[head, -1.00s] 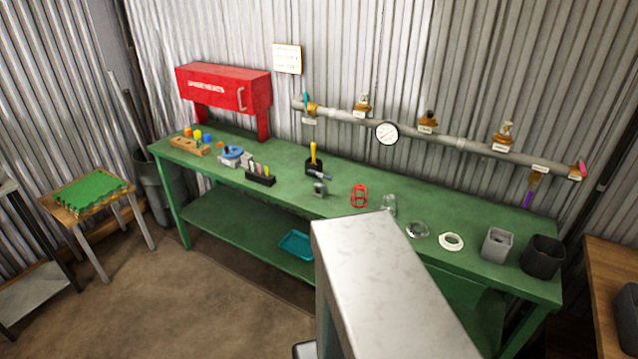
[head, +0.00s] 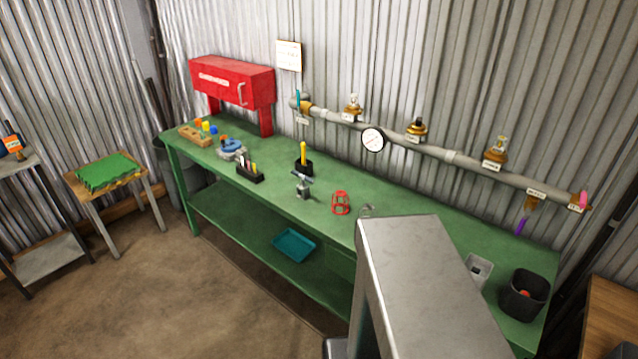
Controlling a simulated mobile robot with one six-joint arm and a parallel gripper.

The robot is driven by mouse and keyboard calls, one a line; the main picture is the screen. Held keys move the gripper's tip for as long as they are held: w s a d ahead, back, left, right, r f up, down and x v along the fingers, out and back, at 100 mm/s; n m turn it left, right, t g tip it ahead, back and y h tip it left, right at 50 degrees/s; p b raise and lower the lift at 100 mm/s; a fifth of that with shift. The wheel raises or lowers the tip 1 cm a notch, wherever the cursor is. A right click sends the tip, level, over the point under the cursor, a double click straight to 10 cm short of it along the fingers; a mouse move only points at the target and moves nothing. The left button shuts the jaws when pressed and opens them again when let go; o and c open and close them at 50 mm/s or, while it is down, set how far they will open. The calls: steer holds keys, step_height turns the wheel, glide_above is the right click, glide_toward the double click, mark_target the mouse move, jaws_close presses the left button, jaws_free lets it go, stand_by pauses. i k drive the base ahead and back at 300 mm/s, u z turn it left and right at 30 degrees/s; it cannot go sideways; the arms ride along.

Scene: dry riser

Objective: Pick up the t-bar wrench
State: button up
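I cannot clearly make out the t-bar wrench. A small grey metal piece (head: 303,187) with a bar-like top stands on the green bench (head: 420,196), in front of a black holder (head: 304,167) with an upright yellow handle (head: 303,151). It is too small to tell whether it is the wrench. A large grey block, which seems to be part of my own body, covers the front right of the bench. My gripper does not show.
A red cabinet (head: 232,82) stands at the bench's back left. A pipe with valves and a gauge (head: 372,139) runs along the wall. A red frame (head: 340,203), a grey container (head: 479,269) and a black bin (head: 524,295) are on the bench.

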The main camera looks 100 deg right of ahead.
mark_target(303, 189)
steer(key=u, duration=0.15)
steer(key=k, duration=0.7)
steer(key=z, duration=1.55)
steer(key=i, duration=1)
steer(key=z, duration=0.15)
steer(key=k, duration=0.3)
